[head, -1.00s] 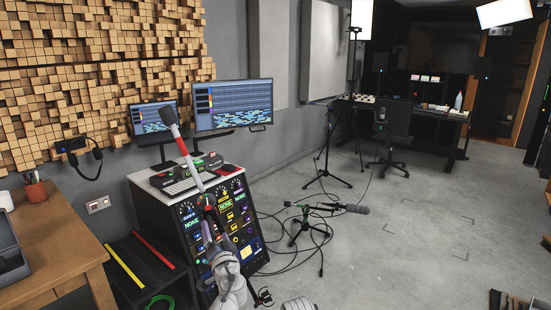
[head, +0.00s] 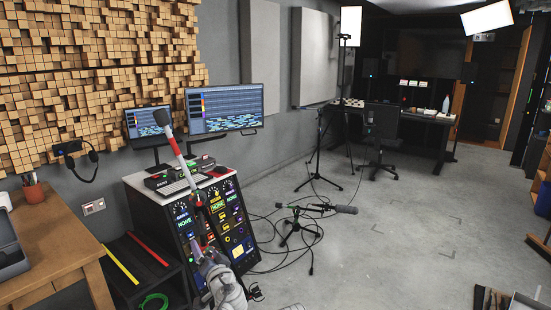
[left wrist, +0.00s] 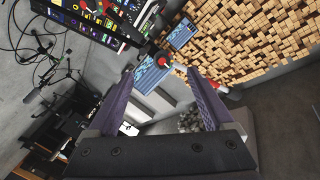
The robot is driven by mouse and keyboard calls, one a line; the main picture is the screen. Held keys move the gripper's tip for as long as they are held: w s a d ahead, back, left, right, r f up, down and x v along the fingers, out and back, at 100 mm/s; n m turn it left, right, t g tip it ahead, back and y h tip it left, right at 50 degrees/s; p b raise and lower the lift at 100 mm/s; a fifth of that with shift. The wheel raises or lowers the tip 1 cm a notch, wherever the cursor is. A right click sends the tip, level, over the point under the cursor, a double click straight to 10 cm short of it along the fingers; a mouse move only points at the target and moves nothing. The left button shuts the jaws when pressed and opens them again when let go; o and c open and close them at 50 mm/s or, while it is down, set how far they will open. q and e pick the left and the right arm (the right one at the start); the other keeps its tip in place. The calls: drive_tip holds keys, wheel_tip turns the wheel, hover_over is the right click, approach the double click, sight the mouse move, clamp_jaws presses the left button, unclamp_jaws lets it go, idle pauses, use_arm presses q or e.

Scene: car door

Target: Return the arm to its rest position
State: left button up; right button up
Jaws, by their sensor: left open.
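My left arm (head: 228,288) rises from the bottom of the head view. Its left gripper (head: 202,240) is in front of the black equipment rack (head: 222,232), with purple fingers. In the left wrist view the gripper (left wrist: 158,72) has its two purple fingers wide apart, with nothing clasped between them. A red and white rod with a grey head (head: 175,148) slants up above the gripper in the head view; whether they touch, I cannot tell. My right gripper is not in view.
The rack carries lit panels and two screens (head: 224,108) stand behind it. A wooden desk (head: 45,240) is at left. A low tripod with a microphone (head: 300,222) and loose cables lie on the floor. Open floor (head: 400,240) spreads at right.

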use_arm(q)
drive_tip(key=s+d+f+n+g+h, duration=0.1)
drive_tip(key=s+d+f+g+h, duration=0.1)
drive_tip(key=s+d+f+g, duration=0.4)
drive_tip(key=s+d+f+g+h, duration=0.15)
drive_tip(key=s+f+g, duration=0.35)
drive_tip(key=s+f, duration=0.55)
drive_tip(key=s+d+f+m+g+h, duration=0.2)
drive_tip(key=s+d+f+g+h, duration=0.15)
drive_tip(key=s+d, duration=0.35)
wheel_tip(320, 180, up, 16)
drive_tip(key=s+p, duration=0.1)
drive_tip(key=p, duration=1.4)
drive_tip(key=shift+s+a+f, duration=0.15)
drive_tip(key=shift+s+a, duration=0.05)
drive_tip(key=shift+a, duration=0.05)
drive_tip(key=shift+g, duration=0.25)
